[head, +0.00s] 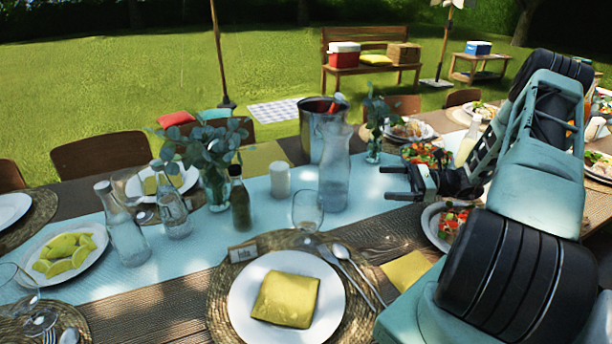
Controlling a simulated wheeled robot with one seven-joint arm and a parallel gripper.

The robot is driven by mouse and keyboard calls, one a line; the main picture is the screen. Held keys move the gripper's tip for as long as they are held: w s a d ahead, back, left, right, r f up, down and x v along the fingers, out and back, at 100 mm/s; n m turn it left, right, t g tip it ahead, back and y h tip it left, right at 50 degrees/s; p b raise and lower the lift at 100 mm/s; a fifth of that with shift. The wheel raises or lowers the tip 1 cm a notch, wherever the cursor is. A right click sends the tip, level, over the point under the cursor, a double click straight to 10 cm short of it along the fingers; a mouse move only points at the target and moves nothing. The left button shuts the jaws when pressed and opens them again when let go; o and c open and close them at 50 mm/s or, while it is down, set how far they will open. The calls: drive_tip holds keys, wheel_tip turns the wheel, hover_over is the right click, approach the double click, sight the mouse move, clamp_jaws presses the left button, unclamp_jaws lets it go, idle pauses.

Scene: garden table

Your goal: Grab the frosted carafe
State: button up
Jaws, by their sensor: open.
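A tall, pale, translucent carafe (334,178), which looks like the frosted one, stands upright on the light blue runner (92,262). It is right of the table's middle, in front of a metal ice bucket. My gripper (387,182) is just right of it at about its mid-height. The two fingers are apart and point left toward the carafe. Nothing is between them. A small gap shows between the fingertips and the carafe.
A stemmed glass (307,212) stands close in front of the carafe, and a white candle (280,180) is to its left. The ice bucket (312,135) is behind. A dark bottle (240,203) and two clear bottles (123,228) (173,208) stand farther left.

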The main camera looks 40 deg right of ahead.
sight(334, 175)
drive_tip(key=shift+m+t+h, duration=0.4)
drive_tip(key=shift+m+t, duration=0.2)
drive_tip(key=shift+t, duration=0.2)
drive_tip(key=shift+w+d+f+p+x, duration=0.2)
drive_tip(key=shift+p+x, duration=0.45)
drive_tip(key=shift+x, duration=2)
drive_tip(key=shift+w+d+f+p+x, duration=0.2)
drive_tip(key=shift+p+x, duration=0.4)
drive_tip(key=shift+x, duration=2.1)
drive_tip(key=shift+w+d+f+p+x, duration=0.2)
drive_tip(key=shift+p+x, duration=0.45)
drive_tip(key=shift+x, duration=2)
drive_tip(key=shift+s, duration=0.15)
drive_tip(key=c, duration=1.6)
drive_tip(key=shift+r, duration=0.25)
